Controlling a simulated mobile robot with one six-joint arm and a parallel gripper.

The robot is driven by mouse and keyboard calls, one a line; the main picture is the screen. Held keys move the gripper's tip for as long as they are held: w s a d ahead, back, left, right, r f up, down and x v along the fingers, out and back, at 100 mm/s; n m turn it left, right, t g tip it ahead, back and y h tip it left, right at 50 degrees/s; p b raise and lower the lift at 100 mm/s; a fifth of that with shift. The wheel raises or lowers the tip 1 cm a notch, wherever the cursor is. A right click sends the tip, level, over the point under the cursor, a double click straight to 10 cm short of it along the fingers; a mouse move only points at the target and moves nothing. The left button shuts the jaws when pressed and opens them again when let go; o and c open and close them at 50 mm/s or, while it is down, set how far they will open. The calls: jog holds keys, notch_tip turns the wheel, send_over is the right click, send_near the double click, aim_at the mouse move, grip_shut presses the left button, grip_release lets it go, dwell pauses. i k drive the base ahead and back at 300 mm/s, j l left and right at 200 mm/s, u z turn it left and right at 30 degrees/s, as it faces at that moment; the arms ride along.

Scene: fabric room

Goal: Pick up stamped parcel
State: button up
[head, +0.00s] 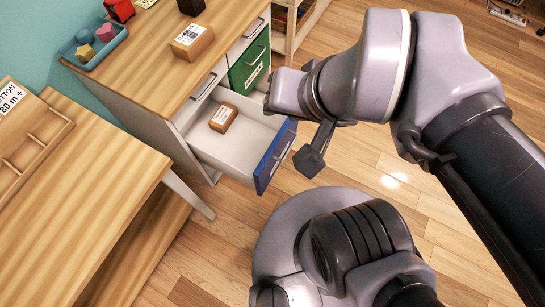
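A small brown parcel (223,118) with a white label lies in the open drawer (238,145), near its back left. A second brown parcel (191,41) with a white label and dark print lies on the cabinet top (165,55). I cannot tell at this size which of them bears a stamp. My gripper (291,130) hangs above the right side of the open drawer, to the right of the parcel inside it. Its dark fingers look spread apart, with nothing between them. Part of the gripper is hidden by its own wrist.
The drawer's blue front (275,156) sticks out over the floor. A green drawer front (249,64) is beside it. A blue tray (93,42) of coloured shapes, a red object (119,10) and a dark block (191,7) stand on the cabinet. A wooden table (75,185) fills the left.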

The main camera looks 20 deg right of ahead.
aim_at(190, 43)
jog(key=i+l+u, duration=0.1)
jog(key=i+u, duration=0.25)
jog(key=i+l+u, duration=0.2)
jog(key=u, duration=0.2)
jog(key=i, duration=0.1)
